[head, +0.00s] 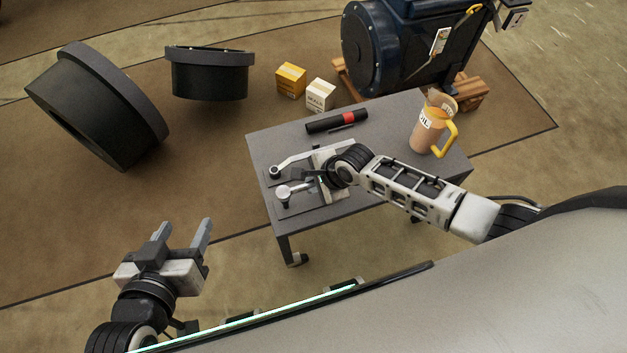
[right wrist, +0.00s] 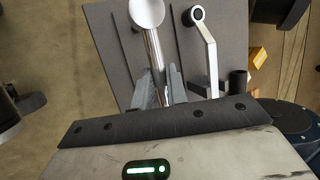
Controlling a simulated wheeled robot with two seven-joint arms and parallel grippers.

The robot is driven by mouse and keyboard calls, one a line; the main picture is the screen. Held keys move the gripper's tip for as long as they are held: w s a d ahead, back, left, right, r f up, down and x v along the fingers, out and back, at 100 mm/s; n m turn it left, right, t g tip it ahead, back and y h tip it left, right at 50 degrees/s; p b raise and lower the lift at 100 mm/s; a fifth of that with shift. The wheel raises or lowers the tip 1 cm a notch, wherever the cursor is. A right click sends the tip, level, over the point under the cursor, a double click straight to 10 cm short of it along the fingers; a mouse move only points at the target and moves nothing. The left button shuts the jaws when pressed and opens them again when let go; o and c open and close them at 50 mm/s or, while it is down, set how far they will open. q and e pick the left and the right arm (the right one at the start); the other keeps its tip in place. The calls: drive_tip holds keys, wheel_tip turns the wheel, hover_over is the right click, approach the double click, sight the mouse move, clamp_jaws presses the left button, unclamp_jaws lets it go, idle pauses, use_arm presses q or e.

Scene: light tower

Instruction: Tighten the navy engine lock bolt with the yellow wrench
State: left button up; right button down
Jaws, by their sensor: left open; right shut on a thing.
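The navy engine (head: 410,45) stands at the top of the head view, on wooden blocks. A yellow strip-like part (head: 465,22) shows on its side; I cannot tell whether it is a tool, and its lock bolt is not clear. My right gripper (head: 313,181) is over the left part of the grey table. In the right wrist view its fingers (right wrist: 160,88) are shut on the shaft of a silver tool (right wrist: 153,52) with a round pale head. I see no clearly yellow wrench. My left gripper (head: 183,238) is open and empty, left of the table.
A second silver tool (right wrist: 208,52) with a black ring end lies beside the held one. Two boxes (head: 290,79) and large dark round parts (head: 97,108) are on the floor.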

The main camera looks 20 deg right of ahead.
drive_tip(key=shift+w+f+b, duration=0.1)
drive_tip(key=shift+f+b, duration=0.5)
drive_tip(key=shift+f, duration=0.55)
use_arm(q)
drive_tip(key=shift+f, duration=0.55)
use_arm(e)
drive_tip(key=c, duration=1.3)
unclamp_jaws()
drive_tip(key=shift+s+d+r+p, duration=0.1)
drive_tip(key=shift+s+r+p, duration=0.1)
drive_tip(key=shift+r+p, duration=0.1)
use_arm(q)
drive_tip(key=r+p, duration=0.1)
drive_tip(key=p, duration=0.2)
drive_tip(key=r+p, duration=0.1)
drive_tip(key=p, duration=0.1)
drive_tip(key=shift+w+a+r+g+p, duration=0.1)
drive_tip(key=shift+a+r+g+p, duration=0.1)
drive_tip(key=shift+r+g+p, duration=0.15)
use_arm(e)
drive_tip(key=v, duration=1.5)
drive_tip(key=shift+s+d+r, duration=0.1)
